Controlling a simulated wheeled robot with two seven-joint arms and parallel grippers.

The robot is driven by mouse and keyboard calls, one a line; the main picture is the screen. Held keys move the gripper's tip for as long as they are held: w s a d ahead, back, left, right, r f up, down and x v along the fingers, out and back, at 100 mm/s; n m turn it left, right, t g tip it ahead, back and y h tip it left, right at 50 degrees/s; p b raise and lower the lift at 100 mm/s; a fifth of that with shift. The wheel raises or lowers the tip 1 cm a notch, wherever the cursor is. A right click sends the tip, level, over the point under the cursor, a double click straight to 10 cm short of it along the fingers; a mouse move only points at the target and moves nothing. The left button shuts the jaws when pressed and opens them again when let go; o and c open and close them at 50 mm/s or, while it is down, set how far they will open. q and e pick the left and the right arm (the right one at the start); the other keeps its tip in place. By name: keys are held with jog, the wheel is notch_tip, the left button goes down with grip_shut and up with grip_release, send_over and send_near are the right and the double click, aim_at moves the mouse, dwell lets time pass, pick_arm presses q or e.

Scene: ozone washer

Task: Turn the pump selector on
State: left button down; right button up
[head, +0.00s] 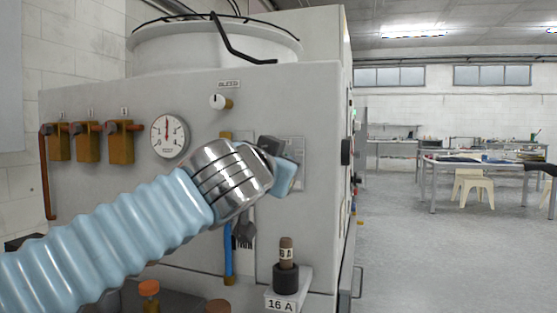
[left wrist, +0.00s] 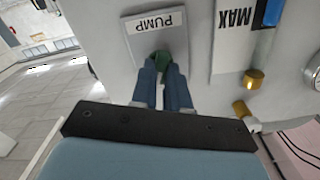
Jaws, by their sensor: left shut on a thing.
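The pump selector (left wrist: 163,60) is a small green knob on a plate marked PUMP (left wrist: 160,22), which appears upside down in the left wrist view. My left gripper (left wrist: 163,85) has its two blue fingers shut on the knob, one on each side. In the head view my left gripper (head: 284,172) is at the machine's front panel, beside a light plate (head: 291,148). The knob is hidden there behind my wrist and fingers. My right gripper is not in view.
A 16 A fuse holder (head: 286,279) juts out below my left wrist. Open floor (head: 420,260) lies to the right.

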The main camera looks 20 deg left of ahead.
pick_arm(q)
jog(key=shift+d+f+m+p, duration=0.1)
jog(key=shift+m+p, duration=0.45)
jog(key=shift+m, duration=2.85)
jog(key=shift+d+f+m+p, duration=0.1)
jog(key=shift+m+p, duration=0.4)
jog(key=shift+m, duration=2.9)
jog(key=c, duration=1.1)
grip_release()
jog(key=s, duration=0.4)
jog(key=s+b, duration=0.1)
jog(key=s, duration=0.8)
jog(key=shift+s+a, duration=0.3)
jog(key=shift+s, duration=0.1)
